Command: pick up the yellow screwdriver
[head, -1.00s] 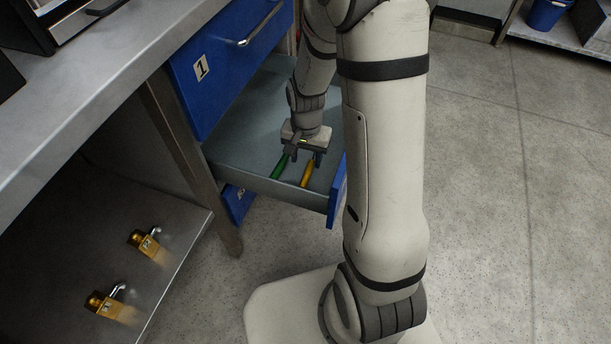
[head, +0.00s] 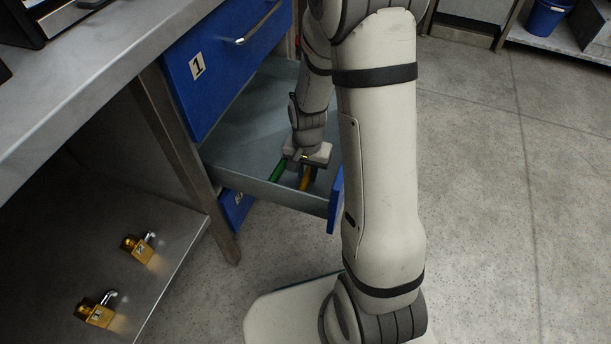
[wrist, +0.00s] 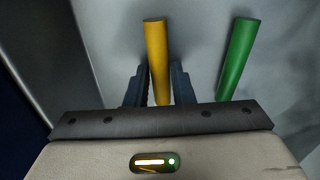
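The yellow screwdriver (wrist: 155,50) lies in the open drawer, and its handle shows between my fingers in the wrist view. In the head view a short yellow piece of it (head: 306,181) shows below my gripper. My gripper (wrist: 160,88) is open, with one finger on each side of the yellow handle and a small gap on both sides. In the head view my gripper (head: 307,165) is down inside the drawer. The screwdriver's far part is hidden under the gripper body.
A green handle (wrist: 238,58) lies to the right of the yellow one in the wrist view. The drawer (head: 245,176) has a blue front (head: 336,200) and low walls close to my gripper. A metal worktop (head: 90,95) is at left. Padlock-like brass items (head: 97,313) lie on the lower shelf.

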